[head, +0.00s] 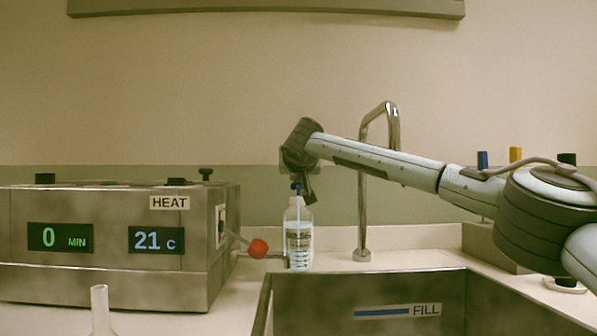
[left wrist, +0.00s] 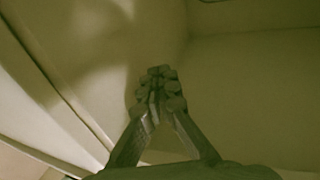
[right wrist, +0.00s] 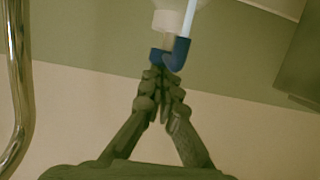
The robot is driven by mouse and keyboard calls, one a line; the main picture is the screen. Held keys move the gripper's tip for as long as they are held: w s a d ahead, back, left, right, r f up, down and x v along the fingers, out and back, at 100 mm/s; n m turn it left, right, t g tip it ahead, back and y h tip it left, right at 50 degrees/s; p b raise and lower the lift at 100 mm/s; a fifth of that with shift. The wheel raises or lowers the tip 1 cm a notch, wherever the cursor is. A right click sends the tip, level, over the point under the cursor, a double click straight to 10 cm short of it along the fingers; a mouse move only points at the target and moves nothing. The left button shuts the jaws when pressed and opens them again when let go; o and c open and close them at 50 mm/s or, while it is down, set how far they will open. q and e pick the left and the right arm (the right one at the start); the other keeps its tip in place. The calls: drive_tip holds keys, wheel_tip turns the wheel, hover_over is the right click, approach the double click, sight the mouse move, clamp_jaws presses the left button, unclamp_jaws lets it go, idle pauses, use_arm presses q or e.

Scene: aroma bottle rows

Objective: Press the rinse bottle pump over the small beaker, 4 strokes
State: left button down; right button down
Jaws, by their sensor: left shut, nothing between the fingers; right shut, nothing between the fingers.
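The rinse bottle (head: 299,243) stands upright behind the sink's left corner, clear with pale liquid inside. Its blue pump head (right wrist: 172,54), with a white collar (right wrist: 165,22), shows at the top of the right wrist view. My right gripper (right wrist: 158,76) is shut and empty, pointing down with its fingertips at the pump head; contact cannot be told for sure. In the head view the right gripper (head: 304,188) is just above the bottle. My left gripper (left wrist: 158,82) is shut and empty, away from the bottle, and outside the head view. I cannot make out the small beaker.
A metal heating bath (head: 110,250) reading 0 MIN and 21 C stands left, its red-knobbed tap (head: 258,248) near the bottle. A steel sink (head: 370,300) lies in front. A curved faucet (head: 362,215) rises behind my right arm. A glass neck (head: 101,310) shows bottom left.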

drive_tip(key=v, duration=1.2)
idle(2.8)
